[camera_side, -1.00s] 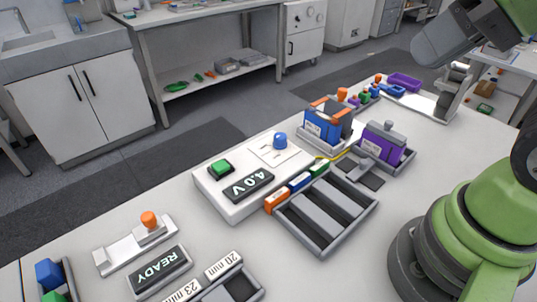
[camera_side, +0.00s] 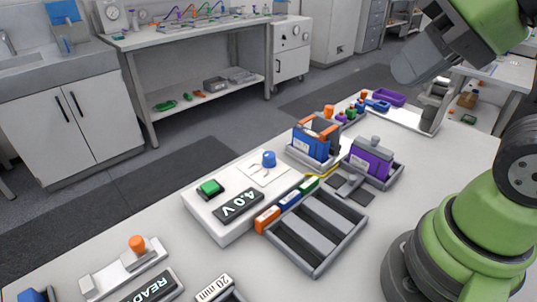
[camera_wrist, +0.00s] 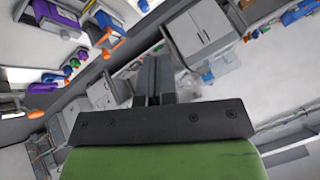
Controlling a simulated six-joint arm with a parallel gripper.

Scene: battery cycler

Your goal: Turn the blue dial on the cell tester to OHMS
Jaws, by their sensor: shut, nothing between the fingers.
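The cell tester (camera_side: 217,221) is a white box on the bench near the middle of the side view. Its blue dial (camera_side: 268,159) stands on a pale panel at the tester's far end. The dial's pointer and the panel's lettering are too small to read. A display (camera_side: 239,206) on the tester reads 4.0 V, and a green button (camera_side: 210,188) sits beside it. My gripper (camera_side: 405,70) is raised at the upper right of the side view, well apart from the dial. In the wrist view its fingers (camera_wrist: 155,68) are together and empty. The dial is not clearly identifiable there.
A blue battery pack (camera_side: 311,142) and a purple one (camera_side: 371,160) stand right of the dial. A READY display (camera_side: 150,290) is at the lower left.

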